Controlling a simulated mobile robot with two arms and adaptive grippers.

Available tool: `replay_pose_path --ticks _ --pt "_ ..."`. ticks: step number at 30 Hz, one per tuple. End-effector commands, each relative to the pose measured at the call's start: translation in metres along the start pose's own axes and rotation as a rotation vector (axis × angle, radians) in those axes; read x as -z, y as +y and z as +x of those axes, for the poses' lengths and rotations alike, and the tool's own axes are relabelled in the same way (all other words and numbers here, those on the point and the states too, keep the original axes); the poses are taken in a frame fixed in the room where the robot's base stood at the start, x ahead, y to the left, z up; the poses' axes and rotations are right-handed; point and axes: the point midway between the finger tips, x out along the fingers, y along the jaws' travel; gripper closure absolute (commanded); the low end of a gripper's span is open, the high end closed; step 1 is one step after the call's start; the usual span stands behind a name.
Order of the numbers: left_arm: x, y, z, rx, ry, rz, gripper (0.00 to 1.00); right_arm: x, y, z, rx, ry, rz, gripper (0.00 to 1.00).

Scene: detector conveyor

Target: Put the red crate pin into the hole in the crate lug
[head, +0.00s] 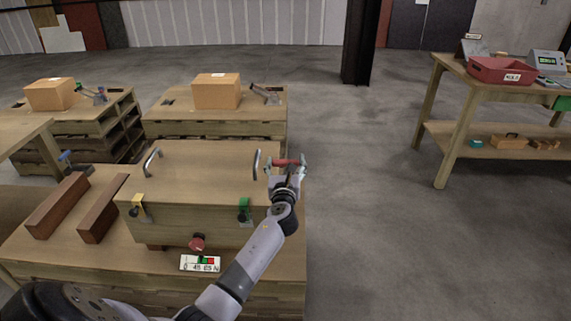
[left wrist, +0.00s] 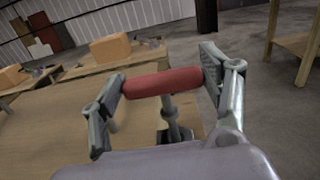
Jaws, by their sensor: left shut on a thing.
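My left gripper (head: 287,165) is shut on the red crate pin (head: 290,162) beyond the far right corner of the wooden crate (head: 190,220). In the left wrist view the red grip of the pin (left wrist: 162,82) spans the two fingers of the left gripper (left wrist: 165,84), with a grey shank (left wrist: 171,112) below it. A dark part shows behind the shank's lower end. I cannot make out the lug's hole or whether the shank is in it. My right gripper is not in view.
The crate lid has two metal handles, and its front carries yellow (head: 138,198) and green (head: 244,206) latches. A red knob (head: 197,242) and a small display (head: 200,263) are in front. Two brown beams (head: 57,205) lie left. Open floor is to the right.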

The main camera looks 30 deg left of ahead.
Motion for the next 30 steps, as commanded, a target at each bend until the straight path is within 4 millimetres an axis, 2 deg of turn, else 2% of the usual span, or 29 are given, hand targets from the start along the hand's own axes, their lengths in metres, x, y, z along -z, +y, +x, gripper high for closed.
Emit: replay_pose_path --ticks 30 --pt "0.026 0.000 0.000 0.000 -0.001 0.001 0.60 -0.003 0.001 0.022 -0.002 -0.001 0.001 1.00"
